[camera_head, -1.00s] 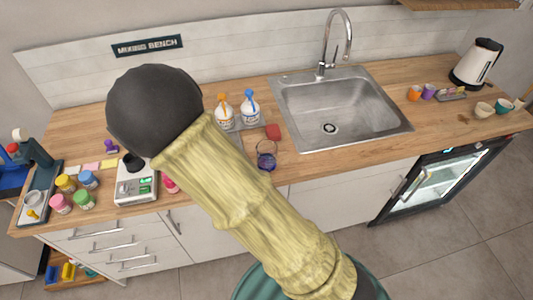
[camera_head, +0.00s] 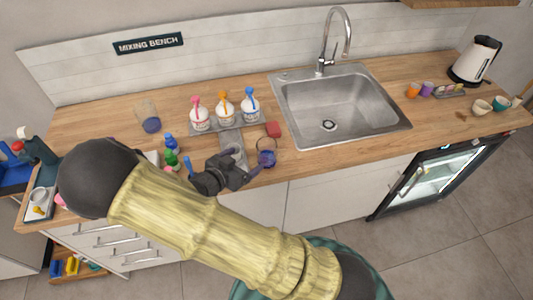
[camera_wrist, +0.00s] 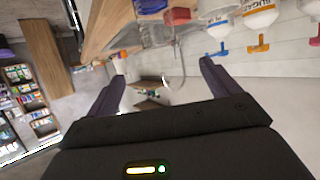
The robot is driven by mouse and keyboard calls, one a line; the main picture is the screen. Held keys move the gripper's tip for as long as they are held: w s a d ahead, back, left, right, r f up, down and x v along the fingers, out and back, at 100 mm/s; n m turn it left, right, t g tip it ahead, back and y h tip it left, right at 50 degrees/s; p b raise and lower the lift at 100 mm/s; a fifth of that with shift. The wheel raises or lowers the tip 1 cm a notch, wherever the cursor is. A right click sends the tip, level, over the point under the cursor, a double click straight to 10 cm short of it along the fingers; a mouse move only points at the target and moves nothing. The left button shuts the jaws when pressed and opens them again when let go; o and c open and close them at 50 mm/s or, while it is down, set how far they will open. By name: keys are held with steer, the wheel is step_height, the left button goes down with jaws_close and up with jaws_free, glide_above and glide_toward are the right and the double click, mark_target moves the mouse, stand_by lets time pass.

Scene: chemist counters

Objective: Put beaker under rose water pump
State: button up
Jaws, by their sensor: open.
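A clear glass beaker (camera_head: 266,152) with a blue-purple bottom stands upright near the counter's front edge. Its blue-purple bottom (camera_wrist: 150,5) seems to show at the top of the upside-down wrist view. My gripper (camera_head: 245,163) is open and empty, just left of the beaker, with its purple fingers pointing toward it; they also show in the wrist view (camera_wrist: 162,70). Three white pump bottles stand on a grey tray behind: pink pump (camera_head: 199,115), orange pump (camera_head: 225,107) and blue pump (camera_head: 250,106). I cannot read which is rose water.
A red block (camera_head: 273,130) lies between the beaker and bottles. Another glass (camera_head: 148,115) with a blue bottom stands back left. Small blue and green bottles (camera_head: 171,150) stand left of my gripper. The sink (camera_head: 345,105) is at right. Some wood counter is clear (camera_head: 325,160).

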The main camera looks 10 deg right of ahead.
steer(key=p, duration=0.2)
glide_toward(272, 142)
steer(key=shift+x, duration=0.75)
steer(key=shift+w+r, duration=0.1)
steer(key=p+x, duration=0.2)
steer(key=x, duration=0.2)
steer(key=shift+w+d+f+p, duration=0.3)
steer(key=shift+d+f, duration=0.05)
steer(key=c, duration=1.3)
